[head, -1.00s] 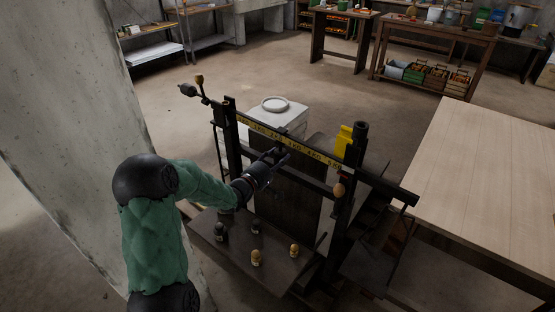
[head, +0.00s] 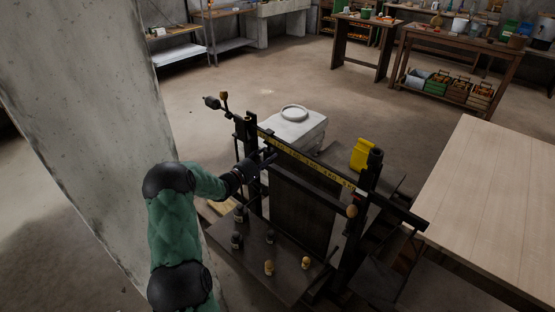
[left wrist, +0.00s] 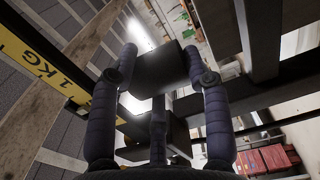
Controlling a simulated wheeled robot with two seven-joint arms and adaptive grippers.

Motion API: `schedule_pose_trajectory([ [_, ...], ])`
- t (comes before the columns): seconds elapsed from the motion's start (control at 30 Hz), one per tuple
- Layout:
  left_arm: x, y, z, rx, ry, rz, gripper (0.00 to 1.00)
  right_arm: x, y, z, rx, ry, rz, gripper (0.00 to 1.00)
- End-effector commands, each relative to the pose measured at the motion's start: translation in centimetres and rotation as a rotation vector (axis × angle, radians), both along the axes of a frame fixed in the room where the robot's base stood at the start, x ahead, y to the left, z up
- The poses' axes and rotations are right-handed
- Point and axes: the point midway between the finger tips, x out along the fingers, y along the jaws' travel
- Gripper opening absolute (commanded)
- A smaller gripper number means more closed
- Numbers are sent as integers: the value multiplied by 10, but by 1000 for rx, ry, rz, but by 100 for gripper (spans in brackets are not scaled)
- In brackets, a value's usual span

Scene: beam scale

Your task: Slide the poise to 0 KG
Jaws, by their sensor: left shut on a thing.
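The scale's dark beam with its yellow marked strip (head: 310,166) slants across the head view between two dark posts. My left gripper (head: 266,160) is at the beam's left part, near the left post. In the left wrist view, its fingers (left wrist: 160,78) are shut on the dark block-shaped poise (left wrist: 160,70), one on each side. The yellow strip (left wrist: 40,60) passes left of the fingers there and reads "1 KG". The poise's exact mark is hidden by my gripper in the head view. My right gripper is not in view.
Several small weights, including a tan-topped one (head: 269,268), stand on the scale's dark shelf (head: 248,258). A yellow can (head: 362,154) is behind the beam. A concrete pillar (head: 85,120) is close on the left. A bare wooden table (head: 490,195) is at right.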

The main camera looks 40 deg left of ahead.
Motion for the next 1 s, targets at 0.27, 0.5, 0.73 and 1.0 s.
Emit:
schedule_pose_trajectory([
  [0.27,3,22,11,8,-17,2,0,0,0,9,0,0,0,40],
  [0.5,3,24,12,9,-19,6,0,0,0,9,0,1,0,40],
  [0.73,3,23,11,9,-16,7,78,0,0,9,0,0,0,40],
  [1.0,3,20,6,4,-9,3,78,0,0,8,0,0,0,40],
])
